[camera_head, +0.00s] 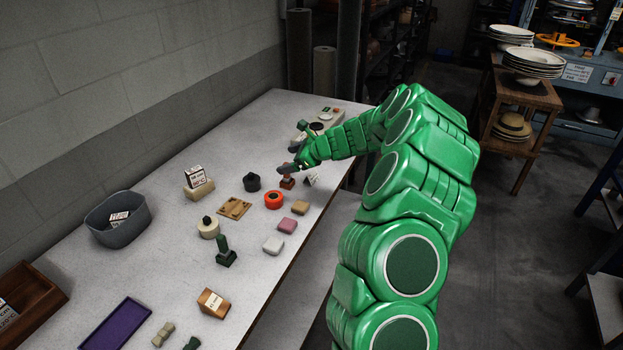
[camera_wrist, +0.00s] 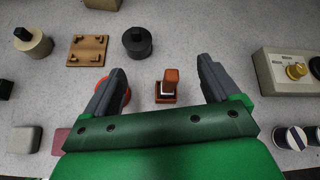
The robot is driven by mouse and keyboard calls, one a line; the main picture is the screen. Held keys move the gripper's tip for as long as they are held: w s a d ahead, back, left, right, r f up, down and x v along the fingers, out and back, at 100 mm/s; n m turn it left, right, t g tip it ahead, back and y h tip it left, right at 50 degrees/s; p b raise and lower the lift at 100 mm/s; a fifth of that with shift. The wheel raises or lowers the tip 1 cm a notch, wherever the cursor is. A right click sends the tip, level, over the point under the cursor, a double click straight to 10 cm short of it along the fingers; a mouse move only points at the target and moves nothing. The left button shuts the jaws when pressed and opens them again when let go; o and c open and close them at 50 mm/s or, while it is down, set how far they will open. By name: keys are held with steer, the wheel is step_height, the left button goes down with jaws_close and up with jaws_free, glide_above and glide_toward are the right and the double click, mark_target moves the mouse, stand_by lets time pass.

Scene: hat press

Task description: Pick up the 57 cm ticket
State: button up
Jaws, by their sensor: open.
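My gripper (camera_head: 291,159) is open and empty over the far part of the table; its two grey fingers also show in the wrist view (camera_wrist: 160,78). White printed tickets stand in a cream block (camera_head: 195,176), lie in the grey bin (camera_head: 120,217), and sit on a wooden block (camera_head: 212,301). I cannot read which ticket says 57 cm.
An orange ring-shaped item (camera_head: 274,200) is partly behind my left finger in the wrist view. A dark round pot (camera_head: 252,182), a wooden plate (camera_head: 234,208) and pink (camera_head: 287,226) and white (camera_head: 273,245) blocks stand nearby. A control box (camera_wrist: 283,68) is at the right in the wrist view.

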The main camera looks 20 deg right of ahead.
steer(key=s+d+r+m+t, duration=0.1)
steer(key=d+m, duration=0.1)
steer(key=d, duration=0.4)
steer(key=s+d+r+m+t, duration=0.1)
steer(key=s+d+m, duration=0.1)
steer(key=d, duration=0.4)
glide_toward(313, 174)
steer(key=shift+w+a, duration=0.95)
steer(key=shift+f, duration=0.55)
steer(key=shift+x, duration=3.9)
steer(key=shift+d+f, duration=0.1)
steer(key=c, duration=1)
